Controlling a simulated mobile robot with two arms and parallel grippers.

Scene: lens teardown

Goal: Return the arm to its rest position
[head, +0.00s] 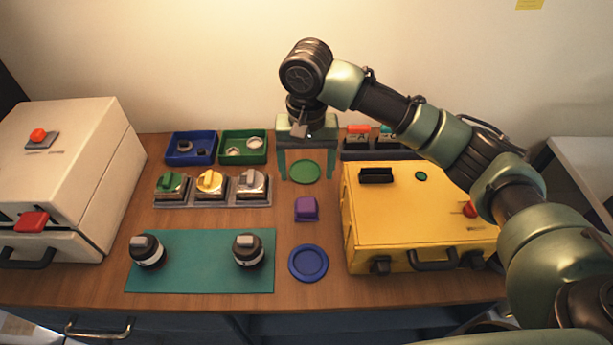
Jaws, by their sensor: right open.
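My right arm comes in from the right and arches over the yellow case. Its gripper (308,165) points down above the back middle of the table (227,218). The two fingers are spread apart, with nothing between them that I can see them hold. A green disc (305,172) lies on the table and shows between and below the fingers. A purple block (306,208) and a blue round dish (308,263) are in front of it. My left gripper is not in view.
A yellow case (395,225) stands right, a cream machine (75,170) left. A blue bin (190,162) and green bin (258,160) stand at the back, before them a row of colored-knob blocks (211,187). Two dark lens parts (147,251) (248,250) stand on a teal mat (198,270).

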